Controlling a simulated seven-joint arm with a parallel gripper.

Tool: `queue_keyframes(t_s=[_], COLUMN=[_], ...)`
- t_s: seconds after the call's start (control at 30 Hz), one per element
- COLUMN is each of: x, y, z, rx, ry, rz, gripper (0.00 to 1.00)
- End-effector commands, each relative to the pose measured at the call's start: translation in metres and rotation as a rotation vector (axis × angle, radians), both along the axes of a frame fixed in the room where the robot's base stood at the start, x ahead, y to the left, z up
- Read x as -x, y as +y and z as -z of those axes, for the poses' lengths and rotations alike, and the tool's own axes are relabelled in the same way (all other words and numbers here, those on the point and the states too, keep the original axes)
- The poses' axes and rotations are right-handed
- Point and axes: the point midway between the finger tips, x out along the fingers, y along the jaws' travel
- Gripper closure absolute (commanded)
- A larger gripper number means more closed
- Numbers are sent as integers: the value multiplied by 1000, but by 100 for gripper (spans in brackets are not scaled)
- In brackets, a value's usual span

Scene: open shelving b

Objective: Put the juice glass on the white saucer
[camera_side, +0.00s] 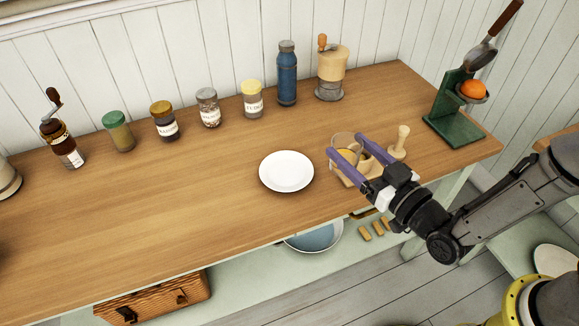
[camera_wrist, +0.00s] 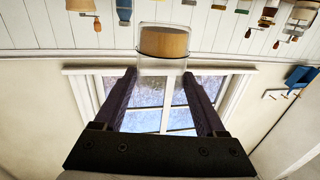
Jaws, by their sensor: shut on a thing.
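The juice glass (camera_side: 344,142) is clear with amber juice in it. My gripper (camera_side: 347,146) is shut on it, with a purple finger on each side. In the wrist view the glass (camera_wrist: 163,44) sits between the fingertips (camera_wrist: 160,74). The white saucer (camera_side: 287,171) lies empty on the wooden counter, left of the glass in the side view. The fingers partly hide the glass, and I cannot tell whether its base is clear of the wooden stand behind my gripper.
A wooden stand (camera_side: 346,177) and a wooden pestle-like piece (camera_side: 400,142) are by my gripper. Several jars, a blue bottle (camera_side: 287,75) and a grinder (camera_side: 331,72) line the back. A green stand (camera_side: 455,124) holds an orange. The counter (camera_side: 200,200) left of the saucer is clear.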

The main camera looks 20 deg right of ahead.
Motion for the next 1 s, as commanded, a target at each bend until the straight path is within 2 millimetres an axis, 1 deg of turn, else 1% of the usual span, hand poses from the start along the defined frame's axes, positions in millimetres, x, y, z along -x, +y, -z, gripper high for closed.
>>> queue_keyframes(t_s=[0.4,0.53,0.7,0.93,1.0], x=[-73,-87,-103,-112,-116], y=[39,47,56,61,63], z=[37,59,80,91,97], rx=[1,2,1,0,0], ry=[-1,2,0,-2,-1], rz=[1,1,1,0,0], gripper=[92,92,92,92,92])
